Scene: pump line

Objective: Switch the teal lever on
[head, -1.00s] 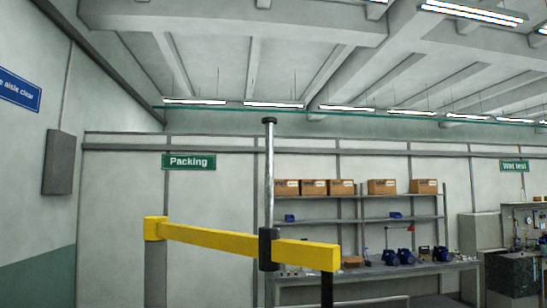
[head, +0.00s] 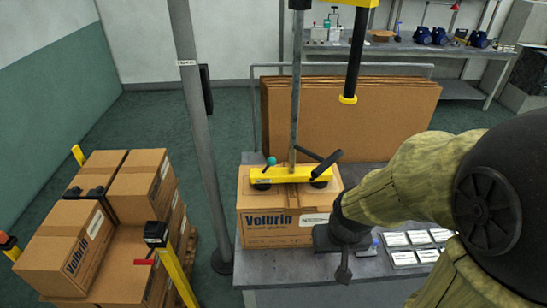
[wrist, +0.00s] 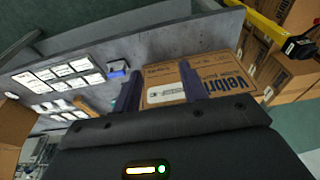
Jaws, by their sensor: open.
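The teal lever shows as a small teal ball knob (head: 271,160) on the left part of a yellow lifting bar (head: 290,177). A black handle (head: 326,163) sticks up at the bar's right end. My gripper (head: 343,268) is in front of the carton's right edge, lower than the lever and to its right. In the wrist view its two fingers (wrist: 160,88) are apart, with the carton (wrist: 215,78) beyond them. The lever does not show there.
The carton stands on a grey bench (head: 290,268) with white label cards (head: 408,246). Flat cardboard sheets (head: 350,115) stand behind. A grey pole (head: 200,140) is left of the bench. Stacked cartons (head: 75,235) on a pallet stand further left, by a yellow-and-black post (head: 157,235).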

